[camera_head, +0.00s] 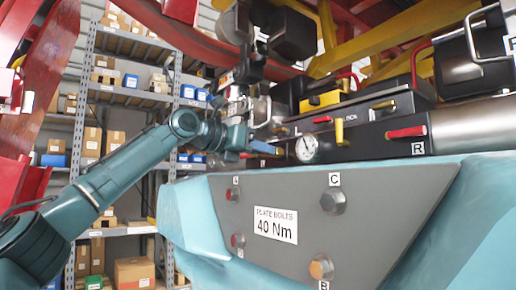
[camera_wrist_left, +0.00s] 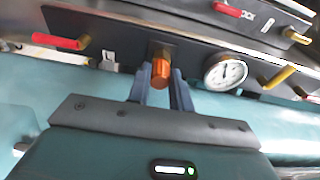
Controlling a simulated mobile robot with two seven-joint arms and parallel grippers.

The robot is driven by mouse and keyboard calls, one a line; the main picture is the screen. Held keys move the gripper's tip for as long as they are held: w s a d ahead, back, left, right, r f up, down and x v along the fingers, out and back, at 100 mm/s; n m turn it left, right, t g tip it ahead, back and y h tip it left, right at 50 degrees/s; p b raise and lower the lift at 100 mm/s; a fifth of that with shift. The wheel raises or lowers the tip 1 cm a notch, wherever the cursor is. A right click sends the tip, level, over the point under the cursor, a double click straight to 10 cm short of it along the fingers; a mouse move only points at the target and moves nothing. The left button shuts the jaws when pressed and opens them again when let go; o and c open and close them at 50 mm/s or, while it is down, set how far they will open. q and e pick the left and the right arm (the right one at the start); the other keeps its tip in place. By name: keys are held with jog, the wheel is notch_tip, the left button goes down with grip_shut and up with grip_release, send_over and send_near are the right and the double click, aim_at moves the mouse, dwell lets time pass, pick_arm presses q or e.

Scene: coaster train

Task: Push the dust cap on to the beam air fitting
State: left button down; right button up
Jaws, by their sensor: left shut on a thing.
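The dust cap (camera_wrist_left: 160,73) is a small orange piece between the two blue-grey fingers of my left gripper (camera_wrist_left: 161,82), which is shut on it. Just beyond the cap, in line with it, a brass-coloured air fitting (camera_wrist_left: 162,49) stands out from the dark beam (camera_wrist_left: 120,42). I cannot tell whether the cap touches the fitting or sits on it. In the head view my left gripper (camera_head: 273,150) reaches the beam's front face at the left of the gauge; cap and fitting cannot be made out there. My right gripper is not in view.
A round white gauge (camera_head: 307,148) sits close to the right of the gripper, also in the left wrist view (camera_wrist_left: 226,72). A red handle (camera_head: 406,132) and a yellow lever (camera_head: 339,131) project from the beam. A teal frame with a grey bolted plate (camera_head: 375,215) lies below.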

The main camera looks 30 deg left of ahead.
pick_arm(q)
jog(key=shift+w+d, duration=0.1)
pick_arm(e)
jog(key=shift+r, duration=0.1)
pick_arm(q)
jog(key=c, duration=1.2)
grip_release()
jog(key=shift+o, duration=0.2)
jog(key=shift+s+f+b, duration=0.1)
jog(key=shift+s+b, duration=0.1)
jog(key=shift+b, duration=0.15)
jog(key=b+v, duration=0.3)
jog(key=v, duration=0.2)
jog(key=shift+f, duration=0.15)
jog(key=b+v, duration=0.3)
jog(key=v, duration=0.4)
jog(key=shift+s+a+r, duration=0.25)
jog(key=shift+s+r, duration=0.05)
jog(key=shift+r, duration=0.05)
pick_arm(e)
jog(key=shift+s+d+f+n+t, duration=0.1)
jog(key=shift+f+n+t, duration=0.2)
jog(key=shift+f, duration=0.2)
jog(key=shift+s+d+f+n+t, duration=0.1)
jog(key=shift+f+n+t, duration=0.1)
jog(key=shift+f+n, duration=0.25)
